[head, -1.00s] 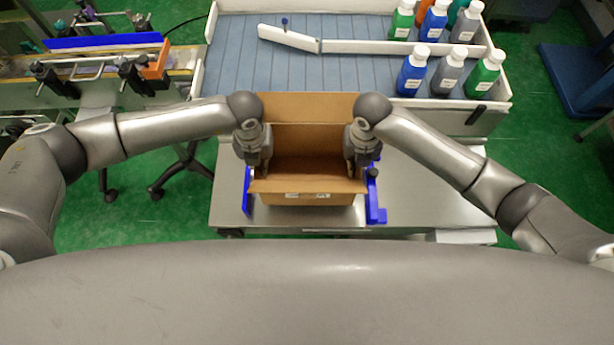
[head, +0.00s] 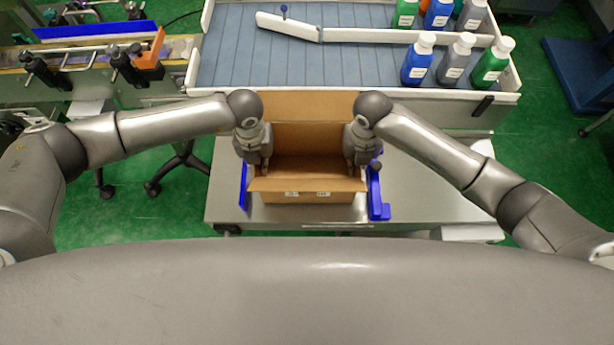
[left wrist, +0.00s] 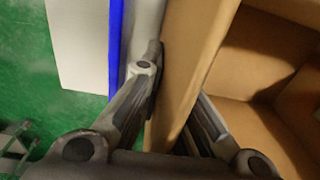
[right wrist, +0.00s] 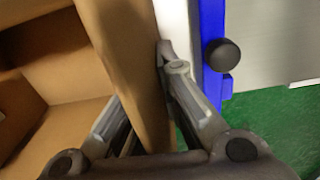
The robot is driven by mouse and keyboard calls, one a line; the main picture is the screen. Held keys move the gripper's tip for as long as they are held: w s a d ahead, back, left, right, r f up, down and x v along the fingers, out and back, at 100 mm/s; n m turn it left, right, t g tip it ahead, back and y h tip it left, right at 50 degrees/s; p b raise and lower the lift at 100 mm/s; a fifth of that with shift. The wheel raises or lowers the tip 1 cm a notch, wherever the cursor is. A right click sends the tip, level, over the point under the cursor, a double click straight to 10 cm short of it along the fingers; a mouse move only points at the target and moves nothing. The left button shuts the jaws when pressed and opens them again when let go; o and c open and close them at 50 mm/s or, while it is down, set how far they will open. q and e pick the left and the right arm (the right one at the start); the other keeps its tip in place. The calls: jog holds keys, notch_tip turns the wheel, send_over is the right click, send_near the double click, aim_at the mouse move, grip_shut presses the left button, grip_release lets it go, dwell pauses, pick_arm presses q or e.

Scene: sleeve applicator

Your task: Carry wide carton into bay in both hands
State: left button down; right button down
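The wide carton (head: 306,142) is brown, open at the top, with flaps up at the back and folded out at the front. It is upright between two blue guides (head: 378,197) over the steel table; I cannot tell whether it touches the table. My left gripper (head: 256,165) straddles its left wall (left wrist: 190,65), one finger inside and one outside, and appears shut on it. My right gripper (head: 357,163) straddles the right wall (right wrist: 128,55) the same way and appears shut on it. The inner fingertips are partly hidden by the walls.
The steel table (head: 430,195) has bare room right of the carton. Behind is a blue-grey slatted bed (head: 240,60) with white rails and several bottles (head: 455,62) at right. A conveyor (head: 90,75) stands at left. The floor is green.

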pick_arm(q)
jog(key=shift+f+b, duration=0.45)
jog(key=shift+f, duration=0.15)
pick_arm(e)
jog(key=shift+f, duration=0.6)
pick_arm(q)
jog(key=c, duration=1.6)
grip_release()
jog(key=shift+c, duration=0.2)
pick_arm(e)
jog(key=c, duration=1.6)
grip_release()
jog(key=shift+c, duration=0.2)
pick_arm(q)
jog(key=shift+r, duration=0.1)
notch_tip(320, 180, up, 12)
jog(key=shift+f, duration=0.1)
pick_arm(e)
jog(key=shift+r, duration=0.1)
notch_tip(320, 180, up, 12)
jog(key=shift+f, duration=0.1)
